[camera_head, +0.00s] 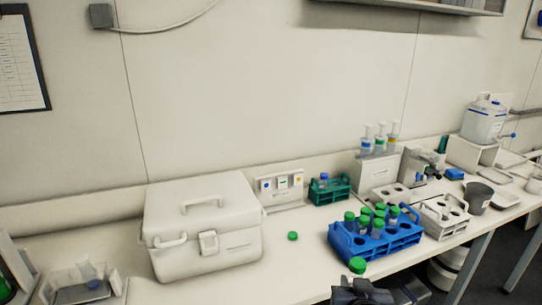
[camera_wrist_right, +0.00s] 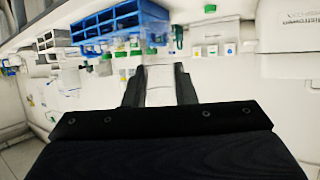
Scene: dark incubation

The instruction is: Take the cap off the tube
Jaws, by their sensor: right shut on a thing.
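My right gripper (camera_head: 358,284) is at the bottom of the head view, in front of the blue rack, low in the picture. A green cap (camera_head: 357,265) shows just above its fingers, on the tube it holds. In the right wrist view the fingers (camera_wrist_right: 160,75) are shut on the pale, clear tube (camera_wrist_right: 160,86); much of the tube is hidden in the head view. A loose green cap (camera_head: 292,236) lies on the bench between the white box and the blue rack. My left gripper is not in view.
The blue rack (camera_head: 345,241) holds several green-capped tubes. A white lidded box (camera_head: 205,262) stands on its left. A green rack (camera_head: 342,190) with a blue-capped tube and a white rack (camera_head: 446,231) stand behind and right. Bare bench lies around the loose cap.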

